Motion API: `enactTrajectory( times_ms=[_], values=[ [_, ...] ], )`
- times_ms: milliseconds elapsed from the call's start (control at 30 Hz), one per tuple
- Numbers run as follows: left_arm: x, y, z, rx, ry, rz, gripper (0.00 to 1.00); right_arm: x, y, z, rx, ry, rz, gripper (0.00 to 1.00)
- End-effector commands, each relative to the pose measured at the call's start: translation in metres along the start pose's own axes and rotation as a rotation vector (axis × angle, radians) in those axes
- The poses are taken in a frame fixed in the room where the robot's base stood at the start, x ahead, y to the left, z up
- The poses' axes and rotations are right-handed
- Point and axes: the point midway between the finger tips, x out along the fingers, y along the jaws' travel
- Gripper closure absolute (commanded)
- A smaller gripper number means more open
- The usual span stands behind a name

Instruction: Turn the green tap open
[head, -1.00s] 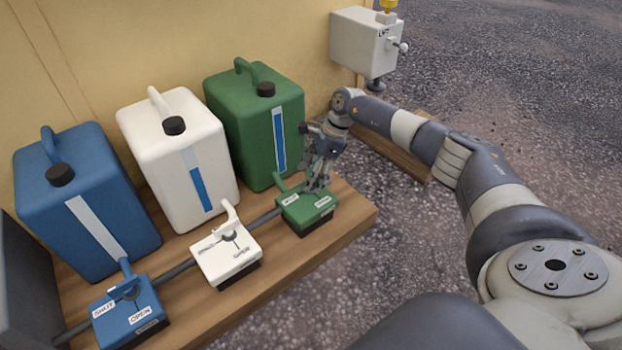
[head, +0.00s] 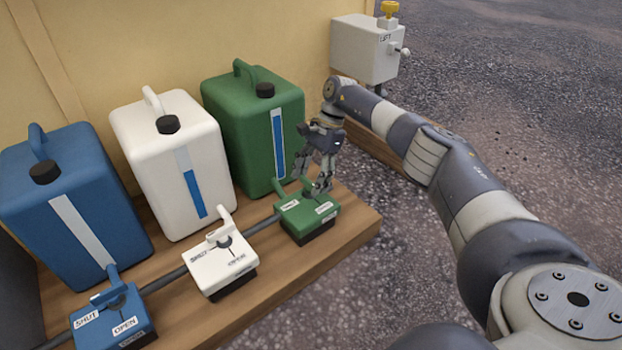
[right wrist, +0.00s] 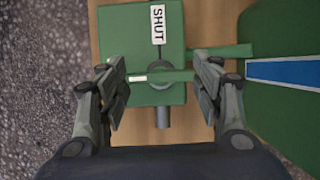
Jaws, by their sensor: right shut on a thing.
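The green tap (head: 296,228) is a block on the wooden shelf in front of the green canister (head: 235,120). It has a SHUT label (head: 289,205) on the left and an OPEN label (head: 325,208) on the right. My right gripper (head: 314,185) is over the block, pointing down. The OPEN label is hidden there. My left gripper is not in view.
The white tap (head: 210,270) and blue tap (head: 100,325) stand left along a grey pipe, with white (head: 150,150) and blue (head: 95,225) canisters behind. A grey-white box (head: 360,50) with a yellow knob is beyond my arm. The shelf's right end is bare.

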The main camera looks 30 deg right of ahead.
Motion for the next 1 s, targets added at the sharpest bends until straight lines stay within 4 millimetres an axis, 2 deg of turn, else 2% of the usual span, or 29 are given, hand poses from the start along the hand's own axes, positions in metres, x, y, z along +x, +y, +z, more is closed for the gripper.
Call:
enactTrajectory(
  times_ms=[300,333,400,433,800,867,1000],
  values=[
    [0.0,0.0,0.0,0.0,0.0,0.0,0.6,0.001,0.001,-0.001,-0.004,0.004,0.003,0.64],
    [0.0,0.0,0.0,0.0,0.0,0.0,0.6,0.001,0.001,-0.001,-0.004,0.004,0.003,0.38],
    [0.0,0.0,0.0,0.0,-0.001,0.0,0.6,0.001,0.001,-0.001,-0.004,0.003,0.003,0.22],
    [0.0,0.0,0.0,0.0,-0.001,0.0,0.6,0.001,0.001,-0.001,-0.003,0.003,0.002,0.2],
    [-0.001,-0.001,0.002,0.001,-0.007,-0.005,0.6,-0.002,0.0,-0.001,-0.002,0.002,0.0,0.2],
    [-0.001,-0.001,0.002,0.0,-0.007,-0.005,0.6,-0.005,0.0,-0.001,-0.002,0.002,-0.001,0.2],
    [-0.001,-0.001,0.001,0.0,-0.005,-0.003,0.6,-0.026,-0.001,-0.001,-0.001,0.002,-0.004,0.2]
  ],
)
